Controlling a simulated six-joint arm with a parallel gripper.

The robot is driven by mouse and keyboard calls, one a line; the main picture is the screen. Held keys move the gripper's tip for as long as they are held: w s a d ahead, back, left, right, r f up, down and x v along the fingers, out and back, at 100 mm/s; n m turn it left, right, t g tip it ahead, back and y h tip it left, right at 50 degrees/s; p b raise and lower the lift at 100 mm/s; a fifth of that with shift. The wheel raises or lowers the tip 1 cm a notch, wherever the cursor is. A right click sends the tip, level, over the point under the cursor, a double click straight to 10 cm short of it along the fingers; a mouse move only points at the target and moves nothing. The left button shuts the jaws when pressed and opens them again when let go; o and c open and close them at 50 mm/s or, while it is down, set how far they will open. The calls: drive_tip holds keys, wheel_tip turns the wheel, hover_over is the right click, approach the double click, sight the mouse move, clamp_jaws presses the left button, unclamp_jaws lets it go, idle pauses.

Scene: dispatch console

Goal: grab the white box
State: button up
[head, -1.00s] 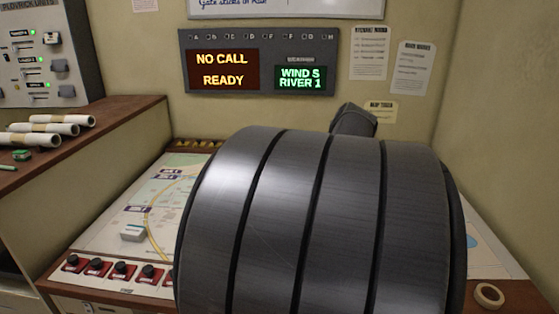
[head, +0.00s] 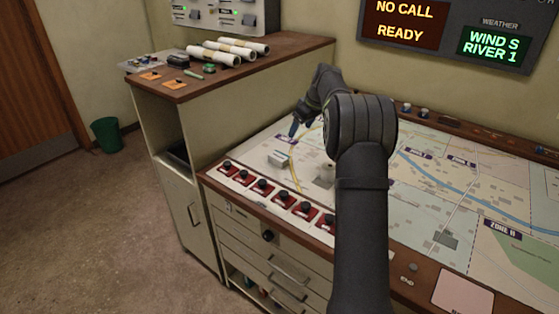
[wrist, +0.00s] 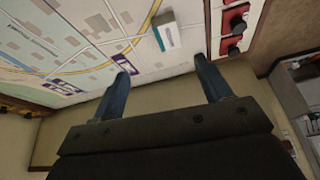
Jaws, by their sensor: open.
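A small white box (head: 279,161) lies on the map table (head: 463,181), near its left end. It also shows in the wrist view as a white box (wrist: 167,36) with a teal mark on its side, beyond my fingertips and roughly between them. My gripper (wrist: 163,75) is open and empty, with two dark blue fingers wide apart. In the head view my gripper (head: 298,130) is above the map behind the box, apart from it. My arm hides part of the map.
Red switches with black knobs (head: 264,187) line the table's front left edge. A taller wooden-topped cabinet (head: 260,79) with rolled papers (head: 228,50) stands to the left.

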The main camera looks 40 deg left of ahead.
sight(281, 157)
drive_tip(key=x, duration=1.2)
drive_tip(key=s+a+x, duration=0.1)
drive_tip(key=x, duration=0.5)
drive_tip(key=shift+a, duration=0.2)
drive_tip(key=shift+r, duration=0.1)
drive_tip(key=c, duration=1.1)
drive_tip(key=shift+n, duration=0.3)
